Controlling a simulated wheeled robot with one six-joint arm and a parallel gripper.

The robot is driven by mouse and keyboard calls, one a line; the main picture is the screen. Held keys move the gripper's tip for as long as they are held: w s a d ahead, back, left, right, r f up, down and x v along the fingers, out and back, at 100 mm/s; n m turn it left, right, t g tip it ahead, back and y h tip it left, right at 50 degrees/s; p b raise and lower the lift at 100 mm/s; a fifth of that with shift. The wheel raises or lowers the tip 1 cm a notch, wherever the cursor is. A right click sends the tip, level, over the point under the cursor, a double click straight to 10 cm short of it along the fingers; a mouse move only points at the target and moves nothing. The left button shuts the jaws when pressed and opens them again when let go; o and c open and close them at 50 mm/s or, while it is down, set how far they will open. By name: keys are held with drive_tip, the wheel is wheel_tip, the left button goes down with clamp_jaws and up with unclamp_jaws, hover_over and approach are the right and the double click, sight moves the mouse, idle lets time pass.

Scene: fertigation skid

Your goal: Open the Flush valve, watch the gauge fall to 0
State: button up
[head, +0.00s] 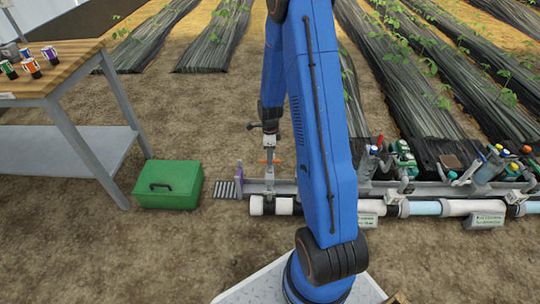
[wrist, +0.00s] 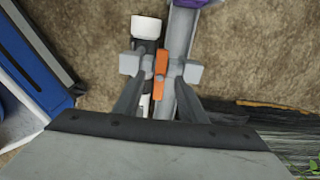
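An orange valve handle (wrist: 161,76) shows in the wrist view, long side roughly in line with the grey rail and pipe. It is also a small orange bar (head: 264,161) in the head view, over the left end of the pipe. I cannot read any label naming it Flush. My gripper (wrist: 161,68) has its two fingers apart, one on each side of the handle, with a gap visible on both sides. In the head view my gripper (head: 270,150) points down at the handle, partly behind my blue arm. I cannot make out a gauge reading.
The pipe end with a white cap (wrist: 146,27) lies beside the grey rail (wrist: 181,35). A green box (head: 168,184) and a wooden-topped table (head: 65,72) stand at left. Several bottles and fittings (head: 490,165) crowd the skid at right. Bare soil lies in front.

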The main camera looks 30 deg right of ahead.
drive_tip(key=shift+f, duration=2.2)
drive_tip(key=shift+c, duration=0.5)
drive_tip(key=c, duration=0.5)
drive_tip(key=o, duration=0.6)
